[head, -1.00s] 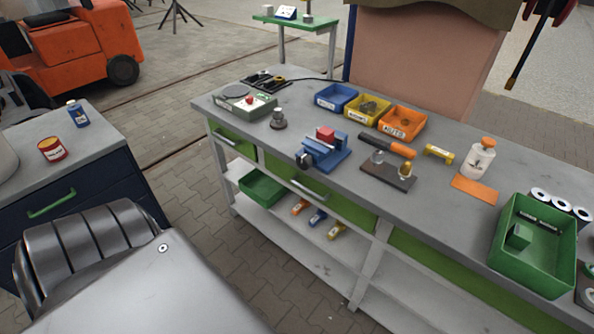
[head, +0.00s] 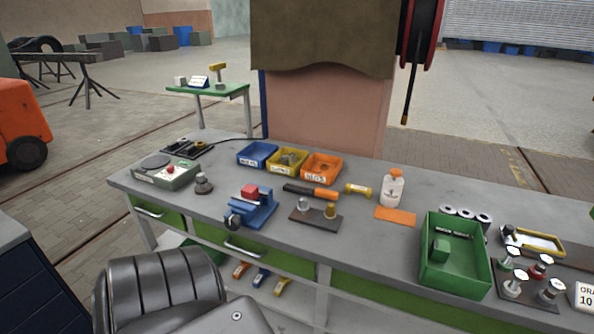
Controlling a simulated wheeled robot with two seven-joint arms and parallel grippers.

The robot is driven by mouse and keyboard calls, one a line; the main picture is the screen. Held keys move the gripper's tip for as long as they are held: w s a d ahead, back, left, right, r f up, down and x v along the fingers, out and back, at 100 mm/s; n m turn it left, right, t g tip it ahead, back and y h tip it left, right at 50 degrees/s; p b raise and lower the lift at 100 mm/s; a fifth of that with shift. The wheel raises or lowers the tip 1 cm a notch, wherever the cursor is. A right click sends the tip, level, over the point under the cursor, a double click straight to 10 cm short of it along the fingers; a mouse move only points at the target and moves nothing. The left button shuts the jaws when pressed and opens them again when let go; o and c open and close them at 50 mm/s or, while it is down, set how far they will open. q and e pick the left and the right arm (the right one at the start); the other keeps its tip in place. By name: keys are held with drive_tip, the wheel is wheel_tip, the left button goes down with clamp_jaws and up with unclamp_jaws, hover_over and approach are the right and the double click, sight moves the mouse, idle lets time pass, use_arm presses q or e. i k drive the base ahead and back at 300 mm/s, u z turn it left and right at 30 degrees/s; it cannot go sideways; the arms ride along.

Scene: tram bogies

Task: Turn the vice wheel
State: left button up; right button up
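A blue vice (head: 262,212) stands on the grey workbench (head: 350,232), left of the middle, near the front edge. A red block (head: 250,191) sits at its jaws; I cannot tell whether it is clamped. The dark, round vice wheel (head: 233,222) is on the vice's front left end, facing the bench's front edge. Neither of my grippers is in view, and nothing touches the vice wheel.
Behind the vice stand blue (head: 257,155), yellow (head: 287,161) and orange (head: 322,168) bins. A dark plate with knobs (head: 315,218) and an orange-handled tool (head: 312,191) lie to its right. A grey-green device (head: 166,174) and small dark weight-like piece (head: 203,184) stand left. A green crate (head: 455,278) stands right.

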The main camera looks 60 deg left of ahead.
sight(233, 222)
drive_tip(key=z, duration=1)
drive_tip(key=k, duration=0.8)
drive_tip(key=u, duration=1.45)
